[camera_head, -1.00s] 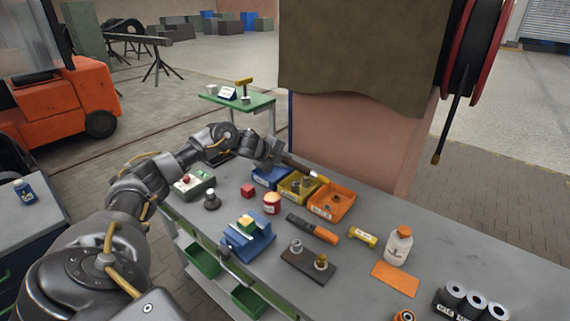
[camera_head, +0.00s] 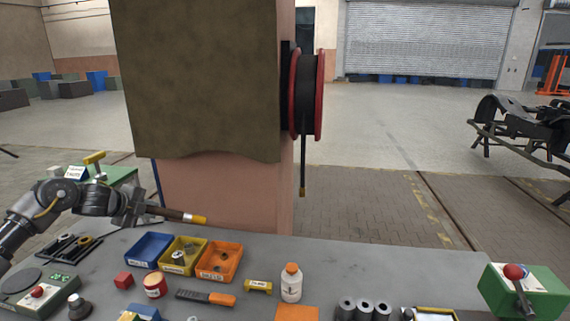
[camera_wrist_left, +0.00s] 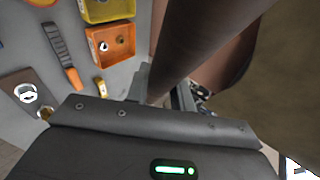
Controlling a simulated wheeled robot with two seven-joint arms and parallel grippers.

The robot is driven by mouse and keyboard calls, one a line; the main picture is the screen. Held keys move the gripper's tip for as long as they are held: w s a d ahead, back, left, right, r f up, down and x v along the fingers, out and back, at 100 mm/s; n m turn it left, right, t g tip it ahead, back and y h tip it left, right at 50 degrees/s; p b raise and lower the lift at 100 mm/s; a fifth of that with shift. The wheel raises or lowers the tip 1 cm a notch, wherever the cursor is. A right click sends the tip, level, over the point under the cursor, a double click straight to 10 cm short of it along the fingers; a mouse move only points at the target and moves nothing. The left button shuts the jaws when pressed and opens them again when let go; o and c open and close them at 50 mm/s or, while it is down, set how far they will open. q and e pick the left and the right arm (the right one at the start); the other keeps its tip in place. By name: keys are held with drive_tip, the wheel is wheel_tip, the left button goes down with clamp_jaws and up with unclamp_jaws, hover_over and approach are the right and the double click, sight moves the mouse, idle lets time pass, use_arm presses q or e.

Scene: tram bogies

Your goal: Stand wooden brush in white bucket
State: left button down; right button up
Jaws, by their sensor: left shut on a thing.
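My left gripper (camera_head: 138,207) is shut on a brown rod with a yellow end, which looks like the wooden brush (camera_head: 177,213). It holds the brush nearly level, pointing right, at the far side of the grey bench behind the part bins. In the left wrist view, the brown shaft (camera_wrist_left: 205,35) runs up from between the fingers (camera_wrist_left: 160,95). A small white container (camera_head: 55,171) stands on the green table at the left; I cannot tell whether it is the white bucket. My right gripper is not in view.
Blue (camera_head: 149,250), yellow (camera_head: 183,256) and orange (camera_head: 219,262) bins stand on the bench (camera_head: 350,265) near the brush. A white bottle (camera_head: 291,284) stands to their right. A pillar with a brown cover (camera_head: 205,80) and a hose reel (camera_head: 306,95) rises behind the bench.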

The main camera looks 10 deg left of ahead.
sight(174, 212)
use_arm(q)
drive_tip(key=shift+m+h, duration=0.7)
drive_tip(key=d, duration=0.4)
drive_tip(key=d+r, duration=0.1)
drive_tip(key=shift+s+d, duration=0.35)
drive_tip(key=shift+d, duration=0.05)
drive_tip(key=s+d+f+m+g+h+b, duration=0.1)
drive_tip(key=s+d+f+m+b, duration=0.15)
drive_tip(key=d, duration=0.35)
drive_tip(key=s+d+f+m+h+b, duration=0.1)
drive_tip(key=s+d+f+h+b, duration=0.15)
drive_tip(key=d, duration=0.45)
drive_tip(key=s+d+f+m+g+h+b, duration=0.2)
drive_tip(key=s+d+f+b, duration=0.7)
drive_tip(key=s+d+f, duration=0.5)
wheel_tip(174, 212, down, 3)
drive_tip(key=s+m+g, duration=0.1)
drive_tip(key=m, duration=0.1)
drive_tip(key=shift+s+m+h, duration=0.15)
drive_tip(key=shift+m+h, duration=0.2)
drive_tip(key=shift+d+r, duration=0.1)
drive_tip(key=shift+r, duration=0.1)
